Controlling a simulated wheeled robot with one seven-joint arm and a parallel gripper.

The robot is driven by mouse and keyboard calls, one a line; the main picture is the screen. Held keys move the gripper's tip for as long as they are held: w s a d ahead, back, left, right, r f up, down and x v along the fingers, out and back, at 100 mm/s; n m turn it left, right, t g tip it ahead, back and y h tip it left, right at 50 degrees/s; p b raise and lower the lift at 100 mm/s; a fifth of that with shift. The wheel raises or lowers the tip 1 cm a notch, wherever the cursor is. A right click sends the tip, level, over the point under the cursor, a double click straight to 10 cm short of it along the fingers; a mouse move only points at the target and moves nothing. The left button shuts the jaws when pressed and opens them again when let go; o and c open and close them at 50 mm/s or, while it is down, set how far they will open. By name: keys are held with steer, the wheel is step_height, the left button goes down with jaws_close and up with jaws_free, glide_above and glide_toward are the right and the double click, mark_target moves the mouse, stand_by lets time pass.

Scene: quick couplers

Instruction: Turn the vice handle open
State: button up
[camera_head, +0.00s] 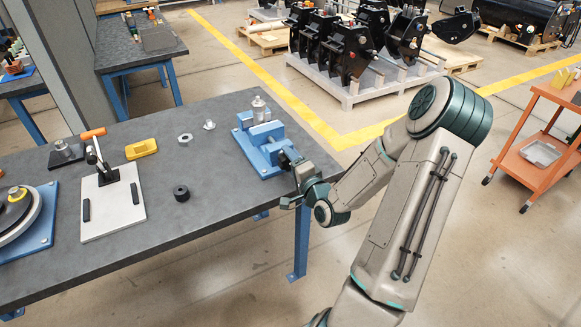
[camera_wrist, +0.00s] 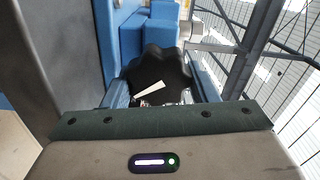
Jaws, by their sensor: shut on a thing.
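The blue vice (camera_head: 262,148) sits at the right edge of the grey workbench. It also shows in the wrist view (camera_wrist: 140,35). A silver cylindrical part (camera_head: 260,110) stands at the vice's far side. The vice handle is a black lobed knob (camera_wrist: 158,72) with a white pointer mark that slants up to the right in the wrist view. My gripper (camera_head: 291,166) reaches the knob from the right side of the bench. Its fingers lie on both sides of the knob in the wrist view, and it is shut on it. In the head view my gripper hides much of the knob.
On the bench are a white plate (camera_head: 113,207) with an orange-handled clamp (camera_head: 94,134), a black ring (camera_head: 181,193), a yellow block (camera_head: 141,149) and a metal nut (camera_head: 185,138). An orange cart (camera_head: 527,165) stands at the right. The bench's front middle is clear.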

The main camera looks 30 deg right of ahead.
steer(key=n+b, duration=0.1)
steer(key=n, duration=0.1)
steer(key=n+b, duration=0.1)
steer(key=b, duration=0.1)
steer(key=shift+f+n, duration=0.2)
steer(key=shift+n, duration=0.2)
steer(key=n+b, duration=0.3)
steer(key=shift+n, duration=0.3)
steer(key=n+b, duration=0.3)
steer(key=b, duration=0.1)
steer(key=shift+a+n, duration=0.1)
steer(key=shift+n, duration=0.2)
steer(key=n+b, duration=0.4)
steer(key=b, duration=0.1)
steer(key=shift+a+r+b, duration=0.1)
steer(key=shift+a+b, duration=0.05)
steer(key=shift+b, duration=0.25)
steer(key=n+b, duration=0.6)
steer(key=b, duration=0.1)
steer(key=shift+a+n+b, duration=0.1)
steer(key=shift+n+b, duration=0.3)
steer(key=n+b, duration=0.3)
steer(key=b, duration=0.1)
steer(key=shift+n, duration=0.3)
steer(key=shift+n+b, duration=1.6)
steer(key=shift+n, duration=0.1)
steer(key=shift+r, duration=0.15)
